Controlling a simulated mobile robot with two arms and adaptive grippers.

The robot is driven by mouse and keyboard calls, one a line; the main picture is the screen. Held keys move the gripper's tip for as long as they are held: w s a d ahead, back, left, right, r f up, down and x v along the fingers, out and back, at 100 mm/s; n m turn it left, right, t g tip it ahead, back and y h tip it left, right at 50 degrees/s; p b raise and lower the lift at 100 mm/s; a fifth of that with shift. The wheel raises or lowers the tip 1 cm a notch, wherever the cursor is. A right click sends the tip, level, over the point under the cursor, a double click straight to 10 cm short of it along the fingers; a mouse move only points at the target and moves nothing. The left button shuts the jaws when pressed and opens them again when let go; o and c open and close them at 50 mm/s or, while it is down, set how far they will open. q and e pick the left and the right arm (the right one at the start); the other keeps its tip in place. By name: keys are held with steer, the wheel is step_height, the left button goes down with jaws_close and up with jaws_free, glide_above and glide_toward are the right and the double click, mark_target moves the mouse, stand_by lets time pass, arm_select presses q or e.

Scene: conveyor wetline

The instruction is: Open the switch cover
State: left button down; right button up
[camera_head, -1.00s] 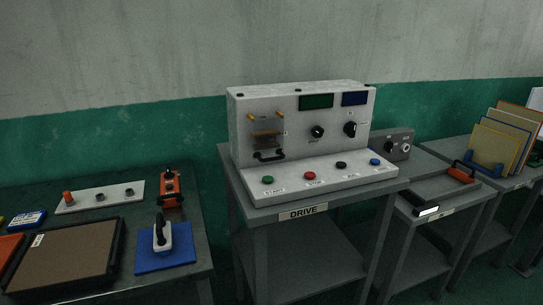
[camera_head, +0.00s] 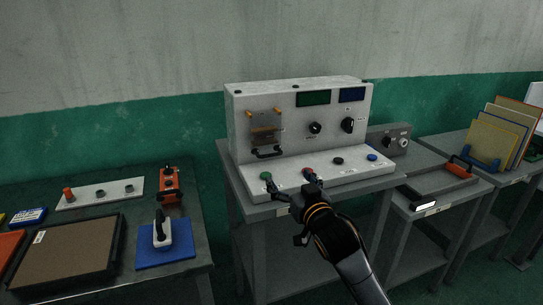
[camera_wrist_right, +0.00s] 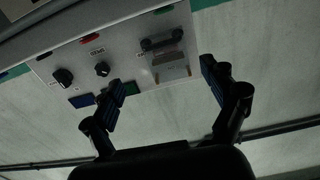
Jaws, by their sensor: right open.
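The switch cover (camera_head: 264,131) is a clear, closed-looking panel with orange hinges at its top, on the left of the white drive console's upright face. Its black handle (camera_head: 267,153) is at its lower edge. In the right wrist view the console appears upside down, with the cover (camera_wrist_right: 168,65) and its handle (camera_wrist_right: 160,43) between the finger directions. My right gripper (camera_head: 288,181) is open and empty, in front of the console's lower button ledge, below the cover and apart from the handle. It also shows in the right wrist view (camera_wrist_right: 160,86). My left gripper is out of view.
The console ledge has a green button (camera_head: 266,176), a red button (camera_head: 309,172), a black button (camera_head: 338,161) and a blue button (camera_head: 372,157) close to my fingers. Two black knobs (camera_head: 315,128) are right of the cover. A cluttered table (camera_head: 188,204) stands left.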

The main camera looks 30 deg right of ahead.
mark_target(272, 156)
steer(key=p+x, duration=0.2)
steer(key=x, duration=1.1)
steer(key=shift+w+d, duration=0.15)
steer(key=shift+w, duration=0.1)
